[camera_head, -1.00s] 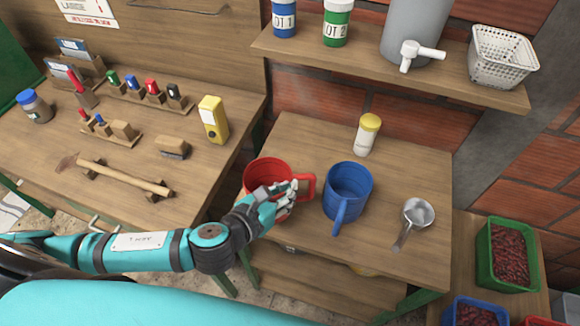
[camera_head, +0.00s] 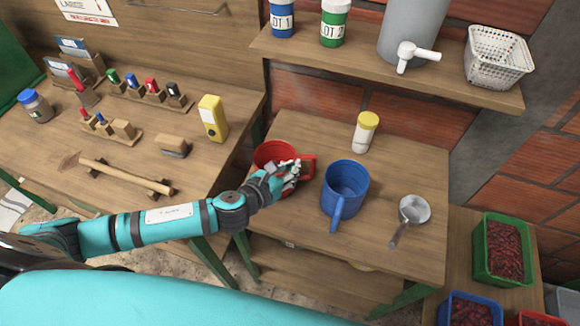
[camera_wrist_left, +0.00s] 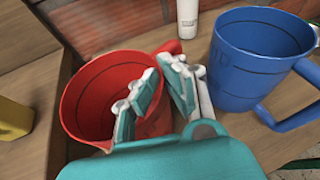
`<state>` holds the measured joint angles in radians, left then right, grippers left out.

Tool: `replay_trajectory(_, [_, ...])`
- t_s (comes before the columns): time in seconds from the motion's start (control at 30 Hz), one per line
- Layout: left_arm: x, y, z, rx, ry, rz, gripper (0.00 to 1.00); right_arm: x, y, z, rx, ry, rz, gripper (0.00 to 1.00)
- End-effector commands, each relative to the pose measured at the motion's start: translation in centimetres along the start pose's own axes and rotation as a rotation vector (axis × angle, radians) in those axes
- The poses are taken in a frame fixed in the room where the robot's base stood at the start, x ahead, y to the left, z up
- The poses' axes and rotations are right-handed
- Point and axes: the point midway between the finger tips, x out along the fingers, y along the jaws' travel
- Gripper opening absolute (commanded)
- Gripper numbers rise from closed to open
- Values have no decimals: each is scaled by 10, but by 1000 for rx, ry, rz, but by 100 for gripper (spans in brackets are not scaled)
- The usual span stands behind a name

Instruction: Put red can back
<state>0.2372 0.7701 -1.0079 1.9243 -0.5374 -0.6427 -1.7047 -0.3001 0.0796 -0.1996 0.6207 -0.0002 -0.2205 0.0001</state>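The red can (camera_head: 270,152) is at the left edge of the side table, its handle turned right. It fills the left half of the left wrist view (camera_wrist_left: 85,100). My left gripper (camera_head: 293,168) is at its handle side. In the left wrist view its fingers (camera_wrist_left: 160,72) lean together around the handle, at the can's right side, and look shut on it. The fingers partly hide the handle. I cannot tell whether the can's base touches the table. My right gripper is not in view.
A blue can (camera_head: 346,183) stands close to the right. A yellow-capped bottle (camera_head: 364,134) is behind, against the brick wall. A metal scoop (camera_head: 412,212) lies at the right of the side table (camera_head: 380,255). A shelf (camera_head: 400,78) hangs above. The workbench is on the left.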

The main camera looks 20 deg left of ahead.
Motion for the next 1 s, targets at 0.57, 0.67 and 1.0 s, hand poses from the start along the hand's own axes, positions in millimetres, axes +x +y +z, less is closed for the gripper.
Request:
replay_trajectory(0.57, [1,0,-3,0,2,1,29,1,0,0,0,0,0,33])
replay_trajectory(0.67, [-2,0,-1,1,2,1,29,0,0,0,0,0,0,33])
replay_trajectory(1.0, [-67,1,-3,2,5,0,29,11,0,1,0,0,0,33])
